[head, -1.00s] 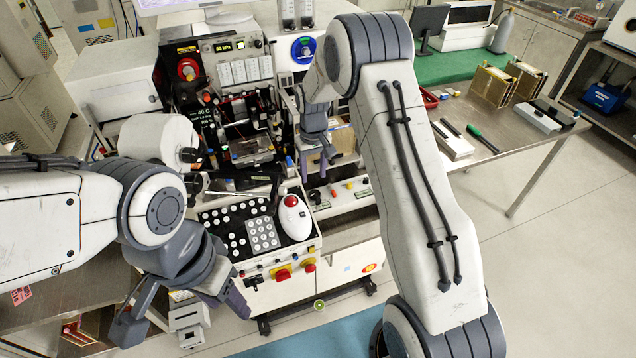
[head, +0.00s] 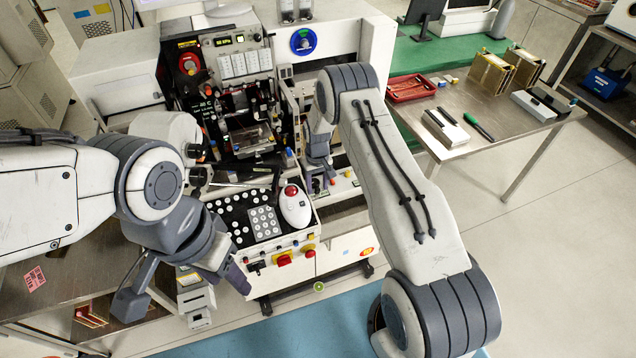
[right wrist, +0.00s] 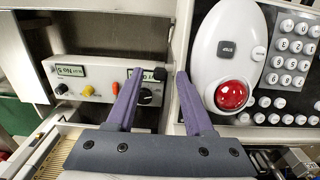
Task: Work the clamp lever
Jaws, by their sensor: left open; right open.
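My right gripper (right wrist: 158,75) is open in the right wrist view, its two purple fingers apart. A small black knob (right wrist: 160,74) shows between the fingertips. It may be the clamp lever's end, but I cannot tell, nor whether a finger touches it. In the head view my right gripper (head: 319,177) points down just right of the bonder's keypad console, partly hidden by its own arm. My left gripper (head: 238,278) is open and empty, low in front of the console's left side. I cannot make out the clamp lever clearly in the head view.
The console carries a white mouse-like controller with a red ball (right wrist: 231,95) and a keypad (head: 264,222). A control box (right wrist: 100,80) with dials lies beneath my right gripper. The bonder's work stage (head: 250,138) is behind. A red tray (head: 411,88) stands on the right-hand table.

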